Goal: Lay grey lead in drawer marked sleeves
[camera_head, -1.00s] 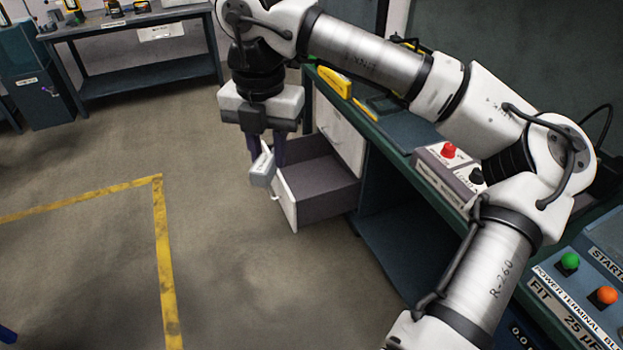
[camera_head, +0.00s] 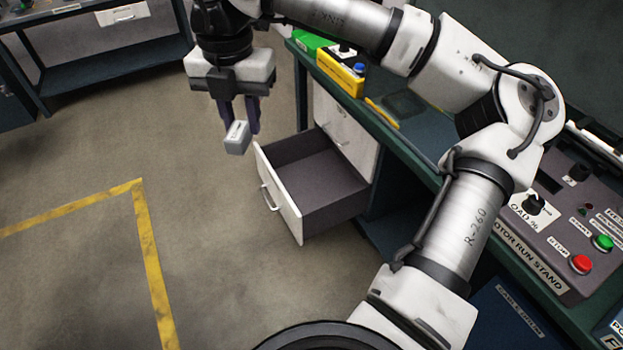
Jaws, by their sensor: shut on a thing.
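My gripper (camera_head: 240,117) points down with its dark fingers shut on a small, pale grey, box-shaped piece (camera_head: 237,138). This is the only grey piece I see that could be the grey lead, and no cord shows on it. An open drawer (camera_head: 277,194) with a white front and a handle sticks out from the green bench. Its dark inside looks empty. No sleeves marking is readable on it. The piece hangs in the air left of the drawer in the picture, apart from its front.
A closed white drawer front (camera_head: 335,125) is beside the open one. The bench (camera_head: 408,140) carries a yellow box (camera_head: 341,74) with a blue button and a motor run stand (camera_head: 560,215). Another bench (camera_head: 100,60) stands at the back left. The floor with yellow tape (camera_head: 147,235) is clear.

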